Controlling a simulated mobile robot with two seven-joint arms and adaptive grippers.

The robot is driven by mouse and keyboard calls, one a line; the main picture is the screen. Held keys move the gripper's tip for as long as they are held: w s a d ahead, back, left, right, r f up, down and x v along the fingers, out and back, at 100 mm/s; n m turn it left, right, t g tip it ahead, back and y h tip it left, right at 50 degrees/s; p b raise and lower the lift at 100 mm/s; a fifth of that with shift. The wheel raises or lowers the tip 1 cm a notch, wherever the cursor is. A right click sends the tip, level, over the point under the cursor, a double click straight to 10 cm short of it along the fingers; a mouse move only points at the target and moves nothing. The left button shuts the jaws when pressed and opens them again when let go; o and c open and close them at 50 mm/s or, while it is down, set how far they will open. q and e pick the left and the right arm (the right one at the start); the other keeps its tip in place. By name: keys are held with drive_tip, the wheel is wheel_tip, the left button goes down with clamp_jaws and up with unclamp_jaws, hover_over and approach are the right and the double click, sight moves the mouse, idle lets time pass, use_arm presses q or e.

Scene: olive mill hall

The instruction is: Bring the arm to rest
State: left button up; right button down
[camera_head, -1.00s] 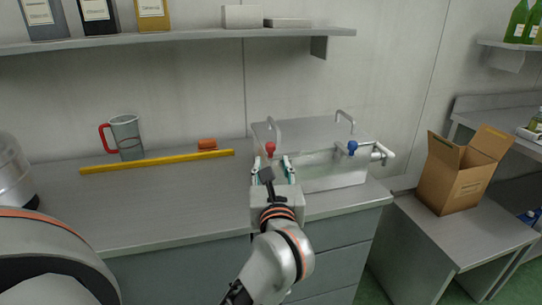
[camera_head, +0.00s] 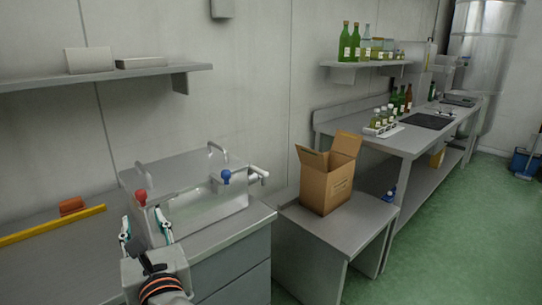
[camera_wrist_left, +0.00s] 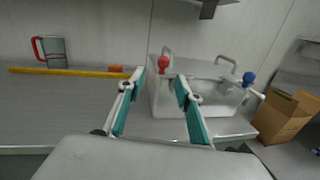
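My left gripper (camera_head: 146,240) is at the lower left of the head view, above the worktop and in front of the metal basin. Its two teal-padded fingers stand apart, with nothing between them. In the left wrist view the open fingers (camera_wrist_left: 158,95) point toward the basin (camera_wrist_left: 190,105) and its red knob (camera_wrist_left: 164,63). The blue knob (camera_wrist_left: 248,78) is farther right. My right gripper shows in neither view.
The worktop holds a yellow bar (camera_head: 50,226), an orange block (camera_head: 72,206) and the basin (camera_head: 205,217). An open cardboard box (camera_head: 327,182) stands on a lower table at right. A jug (camera_wrist_left: 53,52) shows in the wrist view.

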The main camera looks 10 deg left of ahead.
use_arm(q)
drive_tip(key=s+d+f+m+t+h+p, duration=0.1)
drive_tip(key=d+f+m+t+h, duration=0.5)
drive_tip(key=m, duration=1.1)
drive_tip(key=s+d+f+m+t+h, duration=0.15)
drive_tip(key=d+f+m+h, duration=0.45)
drive_tip(key=m, duration=1)
drive_tip(key=s+d+f+m+g+h, duration=0.25)
drive_tip(key=f+m, duration=0.25)
drive_tip(key=f, duration=0.3)
drive_tip(key=s+d+f+m+g+h, duration=0.1)
drive_tip(key=f+m+g+h, duration=0.2)
drive_tip(key=f, duration=0.4)
drive_tip(key=s+a+f+m+g+y, duration=0.1)
drive_tip(key=s+a+f+m+g, duration=0.1)
drive_tip(key=s+f, duration=0.3)
drive_tip(key=s+a+f+m+g+y+p, duration=0.1)
drive_tip(key=s+a+f+m+g+y, duration=0.1)
drive_tip(key=f, duration=0.9)
drive_tip(key=s+m+g, duration=0.1)
drive_tip(key=s+m, duration=0.1)
drive_tip(key=s, duration=0.1)
drive_tip(key=shift+s+a+f+m+g, duration=0.15)
drive_tip(key=shift+s+f+m+g, duration=0.15)
drive_tip(key=shift+g, duration=0.1)
drive_tip(key=shift+r, duration=0.1)
drive_tip(key=shift+w, duration=0.1)
